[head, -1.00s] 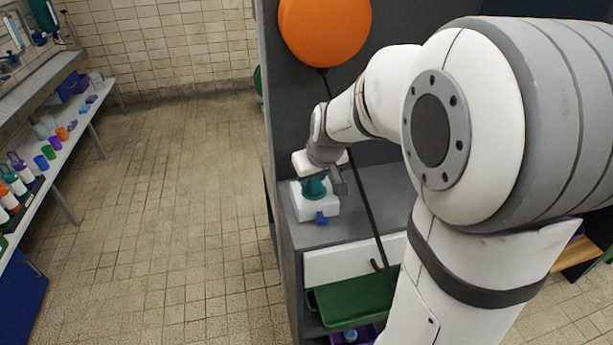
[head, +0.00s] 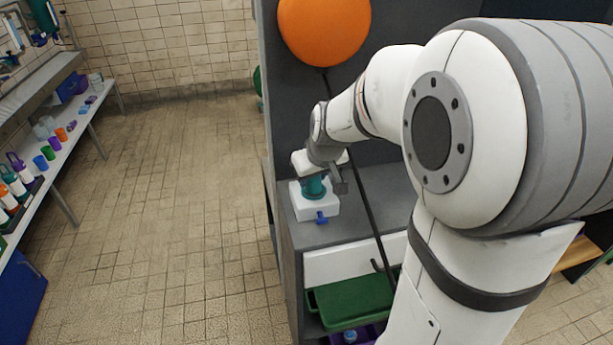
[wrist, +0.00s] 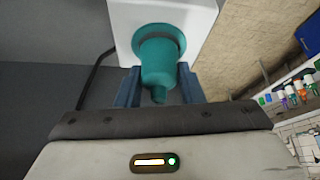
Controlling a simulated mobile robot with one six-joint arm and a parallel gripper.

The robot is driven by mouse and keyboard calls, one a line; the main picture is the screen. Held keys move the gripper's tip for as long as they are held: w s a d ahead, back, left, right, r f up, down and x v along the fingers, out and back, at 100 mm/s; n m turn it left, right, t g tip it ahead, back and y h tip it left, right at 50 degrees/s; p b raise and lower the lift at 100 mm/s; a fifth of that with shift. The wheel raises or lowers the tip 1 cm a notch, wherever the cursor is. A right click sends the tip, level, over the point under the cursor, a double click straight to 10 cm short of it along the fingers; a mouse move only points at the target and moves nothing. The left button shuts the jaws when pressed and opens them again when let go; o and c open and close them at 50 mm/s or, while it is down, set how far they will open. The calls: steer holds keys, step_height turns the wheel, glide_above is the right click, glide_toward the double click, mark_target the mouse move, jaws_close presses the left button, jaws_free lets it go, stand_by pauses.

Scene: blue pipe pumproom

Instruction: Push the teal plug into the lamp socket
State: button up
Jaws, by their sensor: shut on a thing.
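The teal plug (wrist: 160,68) is between the two blue fingers of my gripper (wrist: 160,88) in the wrist view, and the gripper is shut on it. The plug's far end meets a round teal collar on a white box (wrist: 201,14), which looks like the lamp socket. How deep the plug sits is hidden. In the head view the white box (head: 321,208) stands on a grey cabinet top, with the teal plug (head: 313,188) upright at its top and my gripper (head: 324,180) just above. A small blue part (head: 321,218) sticks out of the box's front.
An orange disc (head: 324,32) and a dark cord (head: 368,215) are on or near the grey back panel. A green bin (head: 352,303) sits below the cabinet top (head: 370,212). A shelf with cups and bottles (head: 72,142) is at left. The tiled floor between is clear.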

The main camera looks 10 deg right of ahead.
steer(key=shift+f+b, duration=0.35)
steer(key=shift+f, duration=0.1)
steer(key=o, duration=1.3)
steer(key=shift+c, duration=0.2)
steer(key=shift+r, duration=0.1)
steer(key=v, duration=0.7)
steer(key=shift+s+r, duration=0.2)
steer(key=shift+r, duration=0.1)
steer(key=s+f+m+g, duration=0.1)
steer(key=s+f, duration=0.1)
steer(key=s, duration=0.7)
steer(key=s+a+f+m+g, duration=0.1)
steer(key=s+f, duration=0.2)
steer(key=s, duration=0.5)
steer(key=shift+s+a+g+h, duration=0.3)
steer(key=shift+s+a, duration=0.05)
